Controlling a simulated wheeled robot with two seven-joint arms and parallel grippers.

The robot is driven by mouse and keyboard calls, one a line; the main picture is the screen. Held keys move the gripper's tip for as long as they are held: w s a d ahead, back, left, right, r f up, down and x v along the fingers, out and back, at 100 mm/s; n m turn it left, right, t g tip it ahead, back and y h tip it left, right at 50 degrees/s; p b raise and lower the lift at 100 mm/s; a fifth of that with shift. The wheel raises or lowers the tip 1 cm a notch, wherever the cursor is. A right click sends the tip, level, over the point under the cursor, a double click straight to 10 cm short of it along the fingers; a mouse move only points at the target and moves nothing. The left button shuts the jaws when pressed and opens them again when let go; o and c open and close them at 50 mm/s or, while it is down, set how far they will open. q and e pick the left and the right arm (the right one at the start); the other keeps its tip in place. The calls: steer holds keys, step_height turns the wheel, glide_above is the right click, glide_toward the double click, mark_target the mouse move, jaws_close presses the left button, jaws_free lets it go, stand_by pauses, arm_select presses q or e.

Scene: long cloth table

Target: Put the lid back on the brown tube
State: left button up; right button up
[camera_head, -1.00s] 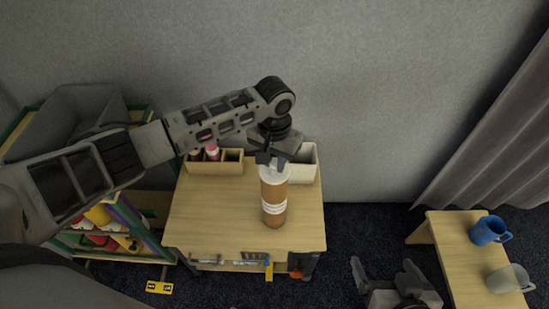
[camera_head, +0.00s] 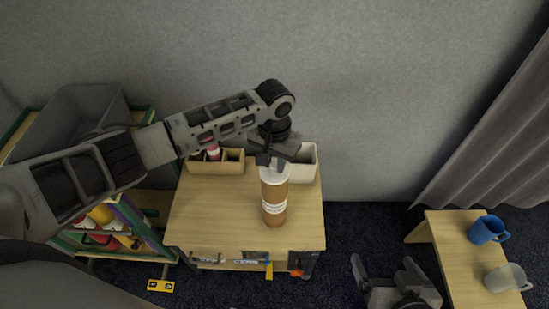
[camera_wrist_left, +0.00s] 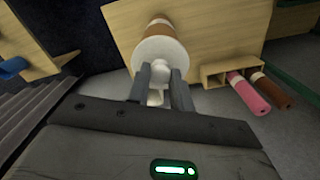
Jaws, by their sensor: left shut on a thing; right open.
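The brown tube (camera_head: 274,206) with white bands stands upright on the wooden table. The white lid (camera_head: 274,174) is at its top; the lid also shows in the left wrist view (camera_wrist_left: 158,52) with the tube (camera_wrist_left: 160,26) behind it. I cannot tell whether the lid is fully seated. My left gripper (camera_head: 273,161) is above the tube, shut on the lid's knob; its fingers (camera_wrist_left: 158,80) stand on either side of the knob. My right gripper (camera_head: 388,268) is open and empty, low at the right, away from the tube.
A wooden divided box (camera_head: 230,164) and a white bin (camera_head: 304,165) stand behind the tube. The box holds pink (camera_wrist_left: 249,94) and brown (camera_wrist_left: 272,92) tubes.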

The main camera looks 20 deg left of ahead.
arm_select(q)
steer(key=shift+f+p, duration=0.15)
steer(key=shift+p, duration=1.1)
stand_by(1.8)
steer(key=o, duration=1.5)
step_height(320, 180, up, 5)
steer(key=p, duration=0.5)
steer(key=shift+f+p, duration=0.1)
steer(key=shift+p, duration=0.25)
steer(key=shift+r, duration=1.1)
